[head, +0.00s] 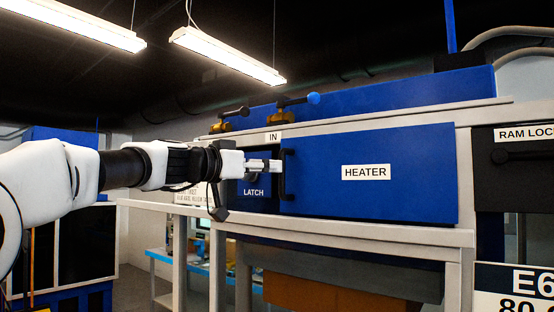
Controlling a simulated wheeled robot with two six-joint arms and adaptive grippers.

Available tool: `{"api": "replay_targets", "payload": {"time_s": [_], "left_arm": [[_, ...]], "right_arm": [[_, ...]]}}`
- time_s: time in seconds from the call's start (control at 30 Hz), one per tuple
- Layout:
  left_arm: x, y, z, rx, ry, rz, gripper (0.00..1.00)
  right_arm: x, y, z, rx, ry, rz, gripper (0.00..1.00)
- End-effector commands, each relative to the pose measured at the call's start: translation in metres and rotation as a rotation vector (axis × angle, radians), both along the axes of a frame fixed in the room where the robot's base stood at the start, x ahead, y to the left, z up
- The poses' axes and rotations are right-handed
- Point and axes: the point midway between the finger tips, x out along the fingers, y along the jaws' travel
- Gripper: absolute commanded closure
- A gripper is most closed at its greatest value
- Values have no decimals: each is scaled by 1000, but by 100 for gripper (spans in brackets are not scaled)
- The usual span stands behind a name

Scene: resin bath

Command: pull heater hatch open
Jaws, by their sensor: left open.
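The heater hatch (400,190) is a wide blue panel labelled HEATER, and it looks closed in its grey frame. A black upright bar handle (289,190) stands on its left edge. Left of it is a dark blue panel marked LATCH (256,193). My left gripper (277,166) reaches in from the left, in front of the latch panel. Its fingers are open, with the tips at the handle. I cannot tell whether they touch it or straddle it. My right gripper is not in view.
A grey rail (330,228) runs below the hatch. Two brass valves with levers (281,116) sit above it. A black RAM LOCK panel (520,175) is at the right. A blue-topped bench (165,257) stands behind at the lower left.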

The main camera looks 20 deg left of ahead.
Motion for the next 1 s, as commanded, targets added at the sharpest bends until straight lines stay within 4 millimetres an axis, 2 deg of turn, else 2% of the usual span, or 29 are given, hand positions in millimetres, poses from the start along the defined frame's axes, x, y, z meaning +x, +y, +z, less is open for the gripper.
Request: {"api": "replay_targets", "payload": {"time_s": [0.03, 0.17, 0.4, 0.43, 0.53, 0.57, 1.0], "left_arm": [[9, -6, 3, 4, 5, -1, 59], [22, -13, 0, 3, 4, 0, 59], [24, -15, -2, 2, 3, 0, 59], [24, -15, -2, 2, 3, 0, 62], [24, -15, -2, 2, 3, 0, 97], [24, -15, -2, 2, 3, 0, 100], [28, -22, -3, 3, 4, 3, 100]], "right_arm": [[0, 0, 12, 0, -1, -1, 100], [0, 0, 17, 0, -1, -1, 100], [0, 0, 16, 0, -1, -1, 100], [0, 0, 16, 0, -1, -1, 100], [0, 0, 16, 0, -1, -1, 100], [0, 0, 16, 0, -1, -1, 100], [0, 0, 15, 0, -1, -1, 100]]}}
